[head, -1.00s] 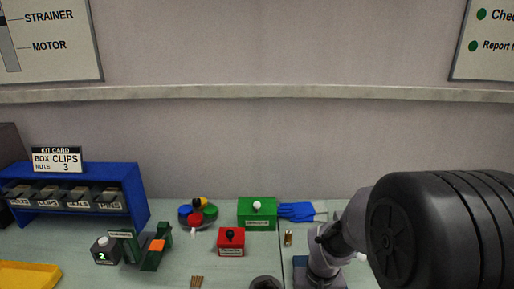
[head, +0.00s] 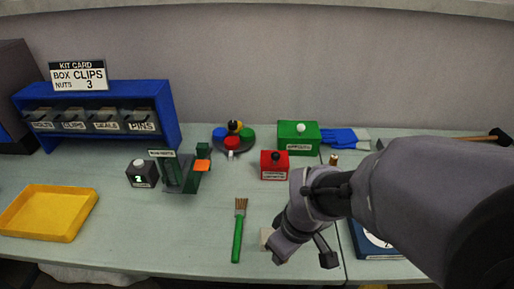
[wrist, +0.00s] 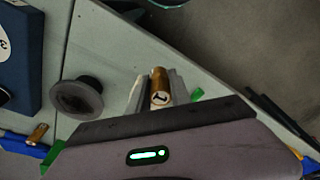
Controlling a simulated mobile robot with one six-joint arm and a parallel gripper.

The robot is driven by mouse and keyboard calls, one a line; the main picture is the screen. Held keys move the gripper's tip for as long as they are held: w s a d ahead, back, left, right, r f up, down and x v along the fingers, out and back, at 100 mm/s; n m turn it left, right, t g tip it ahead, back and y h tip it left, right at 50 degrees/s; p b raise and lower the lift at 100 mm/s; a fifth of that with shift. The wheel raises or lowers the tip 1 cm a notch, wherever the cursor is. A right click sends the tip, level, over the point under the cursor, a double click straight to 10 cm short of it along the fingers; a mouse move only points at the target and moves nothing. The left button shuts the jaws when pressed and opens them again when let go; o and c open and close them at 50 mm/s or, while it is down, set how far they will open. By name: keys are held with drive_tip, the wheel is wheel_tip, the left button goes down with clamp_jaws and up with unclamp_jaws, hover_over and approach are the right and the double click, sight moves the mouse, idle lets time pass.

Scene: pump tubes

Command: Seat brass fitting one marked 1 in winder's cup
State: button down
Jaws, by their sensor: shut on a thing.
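In the wrist view my gripper (wrist: 155,94) is shut on a brass fitting (wrist: 159,80), a short cylinder with a dark mark on its end that looks like a 1. It is held above the bench. A second brass fitting (wrist: 38,134) stands apart at the left of that view; a brass piece also shows behind my arm in the head view (head: 334,160). A dark grey round flared part (wrist: 77,98) sits on the bench left of my gripper. In the head view a green device (head: 178,174) with an orange part may be the winder; its cup cannot be made out.
A red box (head: 274,166), a green box (head: 298,137) and a green-handled brush (head: 238,232) lie around. A yellow tray (head: 48,212) is at left. Bench between tray and brush is clear.

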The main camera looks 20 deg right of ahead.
drive_tip(key=w+p, duration=0.2)
drive_tip(key=p, duration=0.2)
drive_tip(key=w+r+p, duration=0.1)
drive_tip(key=p, duration=0.3)
drive_tip(key=shift+w+r, duration=0.15)
drive_tip(key=shift+w, duration=0.25)
drive_tip(key=b, duration=0.1)
hover_over(256, 221)
drive_tip(key=shift+s+d+f, duration=0.1)
drive_tip(key=shift+s+f, duration=0.05)
drive_tip(key=shift+f, duration=0.5)
drive_tip(key=shift+s+f, duration=0.15)
drive_tip(key=shift+f, duration=0.45)
drive_tip(key=shift+w+f, duration=0.15)
drive_tip(key=shift+f, duration=0.05)
drive_tip(key=shift+f+b, duration=1)
drive_tip(key=shift+f, duration=0.55)
drive_tip(key=shift+f, duration=0.15)
drive_tip(key=c, duration=1.2)
unclamp_jaws()
